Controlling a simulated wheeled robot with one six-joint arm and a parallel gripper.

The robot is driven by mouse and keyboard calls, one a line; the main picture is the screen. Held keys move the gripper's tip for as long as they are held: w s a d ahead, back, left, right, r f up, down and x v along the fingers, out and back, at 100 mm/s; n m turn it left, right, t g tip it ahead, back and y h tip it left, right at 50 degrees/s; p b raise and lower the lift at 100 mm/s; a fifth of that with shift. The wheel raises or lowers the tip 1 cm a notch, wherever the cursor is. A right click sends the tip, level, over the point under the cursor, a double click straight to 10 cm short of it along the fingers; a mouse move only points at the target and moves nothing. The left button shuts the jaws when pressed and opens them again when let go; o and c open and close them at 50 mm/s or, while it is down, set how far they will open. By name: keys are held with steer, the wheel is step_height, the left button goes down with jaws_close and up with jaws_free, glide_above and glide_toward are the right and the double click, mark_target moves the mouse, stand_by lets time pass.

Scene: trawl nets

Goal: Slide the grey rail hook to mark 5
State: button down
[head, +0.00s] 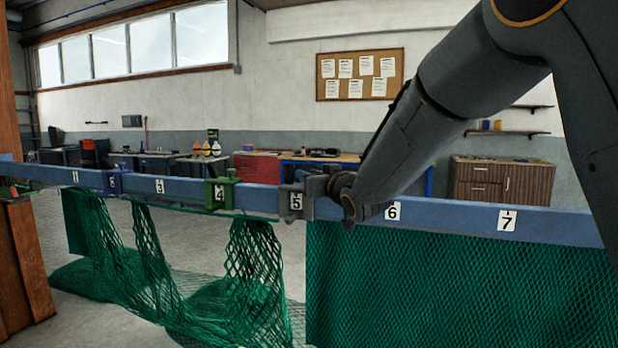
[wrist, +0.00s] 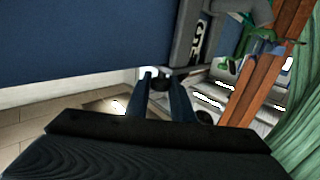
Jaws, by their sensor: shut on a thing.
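The grey rail hook (head: 284,199) sits on the blue rail (head: 256,198) in the head view. The white mark 5 (head: 296,201) shows framed within the hook's grey body. In the wrist view the grey hook (wrist: 187,32) stands along one side of the mark plate (wrist: 200,40). My gripper (head: 331,186) is at the hook's right side in the head view. Its two fingers (wrist: 160,85) are shut on a dark part of the hook in the wrist view. My wrist hides part of the rail between marks 5 and 6.
A green hook (head: 219,189) sits at mark 4, and a blue hook (head: 115,181) sits farther left. Mark 6 (head: 392,211) and mark 7 (head: 507,220) are to the right. Green net (head: 450,285) hangs below the rail. A wooden post (head: 28,250) stands at the left.

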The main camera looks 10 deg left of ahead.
steer(key=c, duration=1.9)
jaws_free()
steer(key=shift+a+r, duration=0.1)
steer(key=shift+a, duration=0.05)
steer(key=shift+o, duration=0.2)
steer(key=shift+a, duration=0.15)
steer(key=shift+s+d, duration=0.35)
steer(key=shift+d, duration=0.05)
steer(key=b+v, duration=0.1)
steer(key=v, duration=0.6)
steer(key=shift+b, duration=0.4)
